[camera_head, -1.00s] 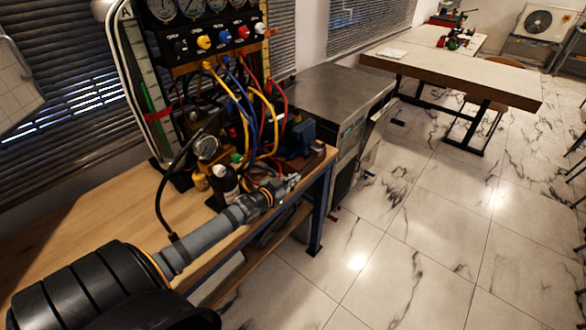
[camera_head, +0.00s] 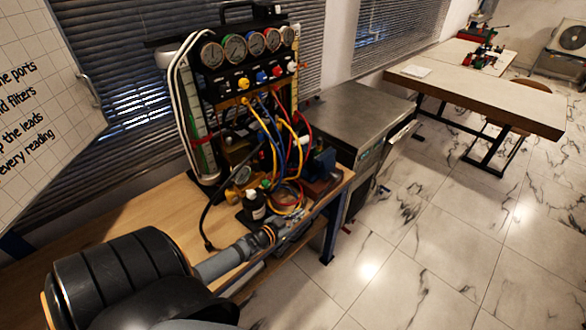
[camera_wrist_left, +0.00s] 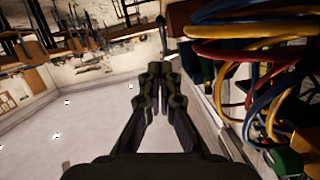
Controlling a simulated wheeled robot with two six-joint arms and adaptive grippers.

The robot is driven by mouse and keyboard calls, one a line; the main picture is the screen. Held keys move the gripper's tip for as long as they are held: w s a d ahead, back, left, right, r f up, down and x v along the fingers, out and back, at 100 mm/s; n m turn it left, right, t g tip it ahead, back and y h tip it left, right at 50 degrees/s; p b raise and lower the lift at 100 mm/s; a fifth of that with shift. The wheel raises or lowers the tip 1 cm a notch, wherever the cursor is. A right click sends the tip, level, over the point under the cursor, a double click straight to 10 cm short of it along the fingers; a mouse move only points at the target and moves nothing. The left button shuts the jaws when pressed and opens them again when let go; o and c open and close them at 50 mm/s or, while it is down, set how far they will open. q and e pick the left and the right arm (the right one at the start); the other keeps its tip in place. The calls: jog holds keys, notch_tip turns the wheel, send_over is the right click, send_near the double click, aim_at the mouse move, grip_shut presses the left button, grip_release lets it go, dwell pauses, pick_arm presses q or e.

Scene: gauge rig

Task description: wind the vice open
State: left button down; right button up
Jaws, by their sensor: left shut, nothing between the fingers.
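The vice (camera_head: 323,163) looks like a dark blue block at the right corner of the wooden bench in the head view. Its jaw gap and handle cannot be made out there. My left gripper (camera_head: 305,217) is at the bench's front edge, in front of and below the vice. In the left wrist view my left gripper (camera_wrist_left: 153,88) is shut and empty, its fingertips together. A thin dark rod with a rounded end (camera_wrist_left: 161,24) shows beyond the fingertips, apart from them; it may be the vice handle. My right gripper is not in view.
A gauge panel (camera_head: 240,50) stands behind on the bench (camera_head: 130,222). Coloured hoses (camera_head: 285,150) hang close to the vice and fill the right of the left wrist view. The floor (camera_head: 400,250) in front is clear.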

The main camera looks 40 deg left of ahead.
pick_arm(q)
notch_tip(320, 180, up, 5)
jog(key=s+d+n+y+b, duration=0.1)
jog(key=d+b, duration=0.1)
jog(key=b, duration=0.8)
send_near(321, 197)
jog(key=w+r, duration=0.2)
jog(key=w, duration=0.1)
jog(key=shift+w+a+f+g, duration=0.1)
jog(key=shift+w+f+g, duration=0.3)
jog(key=shift+w+f, duration=0.8)
jog(key=shift+w+a+f+b, duration=0.1)
jog(key=shift+f+b, duration=0.2)
jog(key=shift+f, duration=0.15)
